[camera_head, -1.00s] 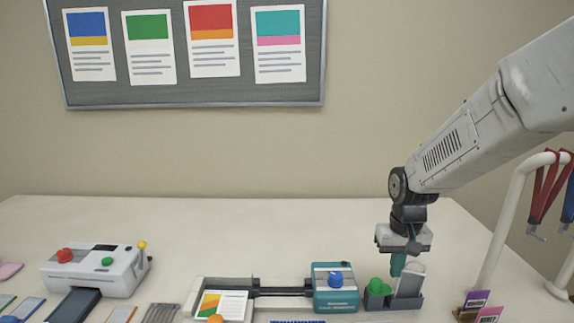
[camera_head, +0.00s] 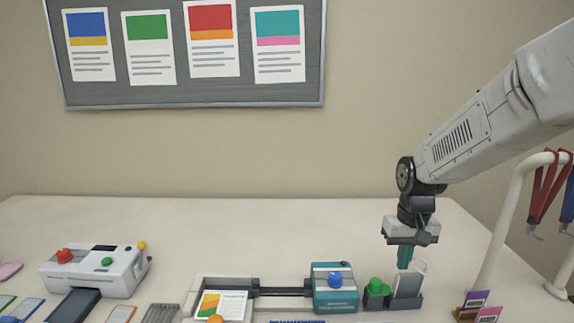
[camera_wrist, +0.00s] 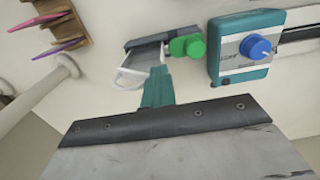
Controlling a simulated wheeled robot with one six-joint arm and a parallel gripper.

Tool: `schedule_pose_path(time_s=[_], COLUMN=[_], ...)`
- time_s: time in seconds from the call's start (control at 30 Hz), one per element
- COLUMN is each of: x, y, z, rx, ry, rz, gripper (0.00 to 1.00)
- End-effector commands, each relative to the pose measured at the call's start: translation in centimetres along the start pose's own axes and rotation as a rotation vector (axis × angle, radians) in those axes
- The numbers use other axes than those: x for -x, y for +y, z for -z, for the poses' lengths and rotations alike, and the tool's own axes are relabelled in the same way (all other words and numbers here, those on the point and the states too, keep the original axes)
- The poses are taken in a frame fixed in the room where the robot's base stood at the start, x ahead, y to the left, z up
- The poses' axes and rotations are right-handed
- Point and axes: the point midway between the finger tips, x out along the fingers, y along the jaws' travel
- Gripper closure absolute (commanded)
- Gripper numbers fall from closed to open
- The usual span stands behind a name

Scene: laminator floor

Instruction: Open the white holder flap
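The dark grey holder (camera_head: 377,301) stands at the right of the table, with a green knob (camera_head: 376,285) on its left. Its white flap (camera_head: 408,284) stands up at the right side, with a pale loop at its top edge. In the wrist view the flap (camera_wrist: 145,59) and loop (camera_wrist: 131,78) show beside my gripper (camera_wrist: 158,86). My gripper (camera_head: 404,257) points down with its teal fingers together, right behind the flap in the head view. I see nothing held. Whether the fingertips touch the flap is unclear.
A teal box with a blue knob (camera_head: 335,280) stands left of the holder. A white rack (camera_head: 515,200) with hanging red and blue straps is at the right. Card slots (camera_head: 478,305) sit at front right. The table behind is clear.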

Motion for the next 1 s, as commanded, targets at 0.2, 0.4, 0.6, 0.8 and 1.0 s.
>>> schedule_pose_path(time_s=[0.2, 0.4, 0.6, 0.8, 1.0], x=[0.2, 0.5, 0.8, 1.1, 1.3], y=[0.7, 1.2, 1.8, 2.2, 2.7], z=[-0.1, -0.1, -0.1, -0.1, 0.0], rx=[-0.001, -0.002, -0.001, -0.001, -0.001], ry=[-0.002, -0.003, -0.003, -0.003, -0.002], rz=[-0.002, -0.002, -0.001, -0.001, -0.001], gripper=[1.00, 1.00, 1.00, 1.00, 1.00])
